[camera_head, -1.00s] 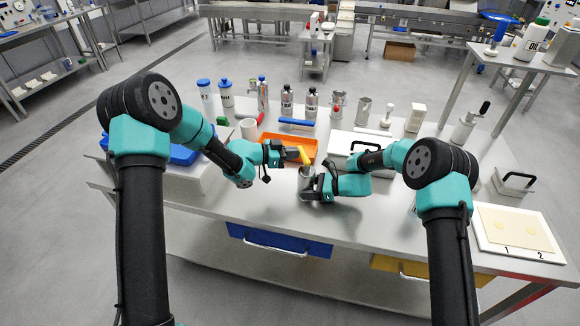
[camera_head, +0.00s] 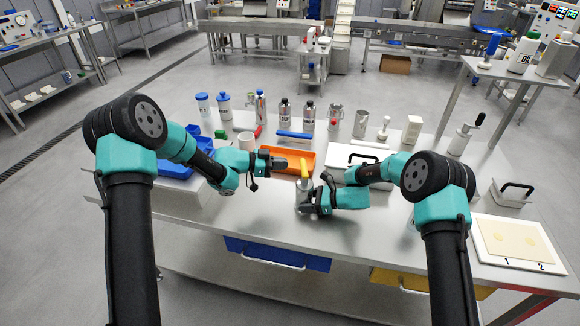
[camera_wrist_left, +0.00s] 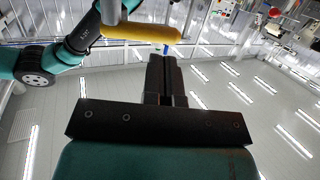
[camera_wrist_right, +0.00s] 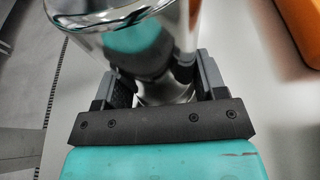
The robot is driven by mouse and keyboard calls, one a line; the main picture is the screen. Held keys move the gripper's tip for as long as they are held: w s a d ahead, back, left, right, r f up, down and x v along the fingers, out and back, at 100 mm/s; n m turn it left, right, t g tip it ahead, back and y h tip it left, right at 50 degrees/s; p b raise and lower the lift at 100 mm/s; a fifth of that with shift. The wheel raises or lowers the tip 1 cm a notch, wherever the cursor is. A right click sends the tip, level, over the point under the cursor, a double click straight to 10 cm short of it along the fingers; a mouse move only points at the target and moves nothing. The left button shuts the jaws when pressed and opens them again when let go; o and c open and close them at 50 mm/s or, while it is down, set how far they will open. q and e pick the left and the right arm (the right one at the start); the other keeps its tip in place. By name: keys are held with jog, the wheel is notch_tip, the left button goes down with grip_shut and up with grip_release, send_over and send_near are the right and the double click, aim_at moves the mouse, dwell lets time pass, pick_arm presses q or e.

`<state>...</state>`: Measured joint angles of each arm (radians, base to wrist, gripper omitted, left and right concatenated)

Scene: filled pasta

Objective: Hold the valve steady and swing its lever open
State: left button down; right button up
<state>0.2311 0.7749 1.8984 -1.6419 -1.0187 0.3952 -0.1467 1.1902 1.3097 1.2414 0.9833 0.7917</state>
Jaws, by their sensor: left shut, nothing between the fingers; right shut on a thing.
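The valve (camera_head: 303,198) is a shiny metal body standing near the middle of the table, with a yellow lever (camera_head: 305,174) that looks roughly upright in the head view. My right gripper (camera_head: 312,197) is shut on the valve body from the right. In the right wrist view, the chrome body (camera_wrist_right: 142,50) sits between its fingers. My left gripper (camera_head: 285,163) is shut and empty, just left of the lever. In the left wrist view, the yellow lever (camera_wrist_left: 145,33) lies across, close to the closed fingertips (camera_wrist_left: 164,62); contact cannot be told.
An orange tray (camera_head: 296,165) lies just behind the valve. A white box with a black handle (camera_head: 352,152) is behind the right arm. A blue tray (camera_head: 172,170) is at left. Several bottles and cans line the table's back.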

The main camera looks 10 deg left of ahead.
pick_arm(q)
jog(key=v, duration=0.9)
jog(key=shift+w+a, duration=0.3)
jog(key=shift+a, duration=0.2)
jog(key=shift+r, duration=0.15)
jog(key=w+a+r+n+t+y, duration=0.1)
jog(key=w+r+n+t+y, duration=0.45)
jog(key=w+n+y, duration=0.3)
jog(key=s+d+r+n+g+y, duration=0.2)
jog(key=s+d+n+g, duration=0.4)
jog(key=s, duration=0.4)
jog(key=shift+s+d+r+n, duration=0.4)
jog(key=shift+d+n, duration=0.25)
jog(key=shift+d, duration=0.3)
